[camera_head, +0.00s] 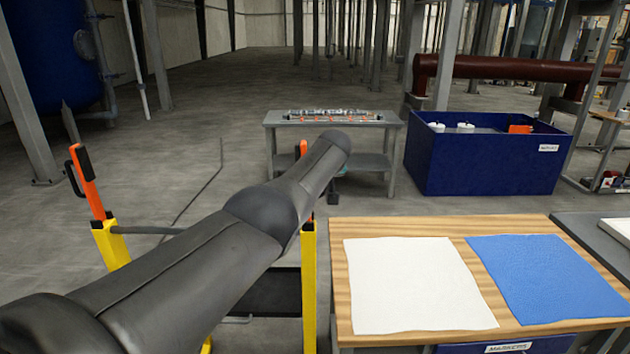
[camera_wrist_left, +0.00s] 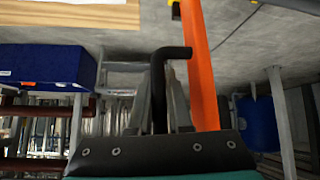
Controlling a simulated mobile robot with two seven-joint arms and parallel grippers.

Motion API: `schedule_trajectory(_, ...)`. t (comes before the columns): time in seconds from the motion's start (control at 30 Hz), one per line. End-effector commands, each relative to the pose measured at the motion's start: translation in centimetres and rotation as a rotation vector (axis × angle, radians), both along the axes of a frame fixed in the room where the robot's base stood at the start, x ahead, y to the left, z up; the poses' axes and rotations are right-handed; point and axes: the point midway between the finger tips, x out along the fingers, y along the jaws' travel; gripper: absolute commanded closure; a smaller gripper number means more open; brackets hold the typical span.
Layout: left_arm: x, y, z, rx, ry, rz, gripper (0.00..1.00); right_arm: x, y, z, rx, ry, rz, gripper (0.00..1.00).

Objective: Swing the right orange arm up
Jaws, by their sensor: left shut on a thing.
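The right orange arm (camera_head: 303,148) shows only as a short upright tip behind my left arm, above the right yellow post (camera_head: 309,270). In the left wrist view the orange arm (camera_wrist_left: 201,70) is a long bar running down past the fingers, with a black bent handle (camera_wrist_left: 172,52) beside it. My left gripper (camera_wrist_left: 168,95) is shut on the black handle, with its grey fingers close around it. In the head view my left arm hides that gripper and most of the orange arm. My right gripper is in neither view.
The left orange arm (camera_head: 88,183) with a black handle leans on its yellow post (camera_head: 110,245). A wooden table (camera_head: 520,227) with a white cloth (camera_head: 412,285) and a blue cloth (camera_head: 545,278) is at right. A blue bin (camera_head: 480,170) and grey bench (camera_head: 390,122) stand behind.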

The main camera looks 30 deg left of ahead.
Motion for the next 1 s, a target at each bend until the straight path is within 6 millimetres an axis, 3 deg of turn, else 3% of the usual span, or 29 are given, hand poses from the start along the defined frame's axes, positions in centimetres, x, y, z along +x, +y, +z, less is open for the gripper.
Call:
schedule_trajectory(0.67,-0.18,-0.71,-0.49,0.056,0.038,-0.001,1.00,-0.02,-0.65,-0.19,-0.009,0.000,-0.003,0.70)
schedule_trajectory(0.7,-0.17,-0.72,-0.51,0.056,0.038,-0.001,0.82,-0.02,-0.66,-0.19,-0.009,0.000,-0.003,0.70)
schedule_trajectory(0.8,-0.17,-0.71,-0.49,0.055,0.037,-0.001,0.70,-0.04,-0.66,-0.19,-0.009,0.001,-0.003,0.70)
schedule_trajectory(1.0,-0.15,-0.66,-0.38,0.055,0.036,0.001,0.70,-0.05,-0.65,-0.18,-0.008,0.001,-0.003,0.70)
